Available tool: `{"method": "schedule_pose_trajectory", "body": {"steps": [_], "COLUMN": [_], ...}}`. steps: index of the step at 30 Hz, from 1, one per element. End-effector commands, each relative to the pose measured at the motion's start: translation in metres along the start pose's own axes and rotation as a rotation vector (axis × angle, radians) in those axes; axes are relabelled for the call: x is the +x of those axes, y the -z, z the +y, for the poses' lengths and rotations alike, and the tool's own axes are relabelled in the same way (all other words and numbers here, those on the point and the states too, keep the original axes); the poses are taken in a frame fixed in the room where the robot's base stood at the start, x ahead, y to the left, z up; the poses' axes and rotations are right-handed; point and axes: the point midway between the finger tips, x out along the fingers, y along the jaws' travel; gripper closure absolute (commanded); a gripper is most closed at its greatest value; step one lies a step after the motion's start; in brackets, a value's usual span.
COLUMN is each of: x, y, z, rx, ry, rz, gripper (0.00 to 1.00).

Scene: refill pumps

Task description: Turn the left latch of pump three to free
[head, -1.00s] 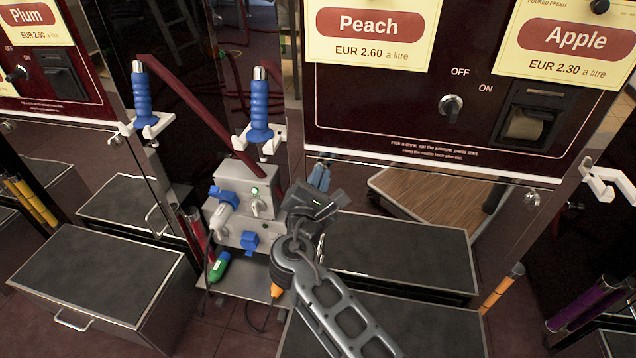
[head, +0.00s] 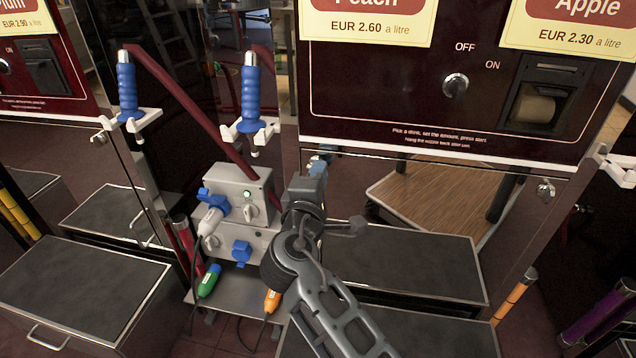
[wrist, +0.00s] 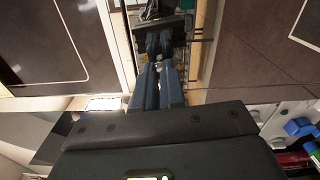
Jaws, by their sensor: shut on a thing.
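The dark red pump panel with the Peach and Apple signs (head: 400,110) fills the right of the head view. A small metal latch (head: 546,190) shows below its right corner. My gripper (head: 321,158) is at the panel's lower left corner, its blue-grey fingers reaching up to the bottom edge.
A grey socket box (head: 238,200) with blue plugs stands just left of my gripper. Blue-handled nozzles (head: 251,95) hang above it, with a dark red hose.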

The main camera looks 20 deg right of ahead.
Motion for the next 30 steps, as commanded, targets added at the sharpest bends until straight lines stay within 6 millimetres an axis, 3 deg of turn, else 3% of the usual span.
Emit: {"method": "schedule_pose_trajectory", "body": {"steps": [10, 25, 26, 30], "x": [0.0004, 0.0004, 0.0004, 0.0003], "y": [-0.0007, -0.0009, -0.0009, -0.0007], "z": [-0.0035, -0.0031, -0.0031, -0.0029], "rx": [0.123, 0.139, 0.139, 0.139], "ry": [0.002, 0.003, 0.003, 0.002], "rz": [-0.002, -0.003, -0.003, -0.002], "gripper": [1.00, 1.00, 0.90, 0.76]}}
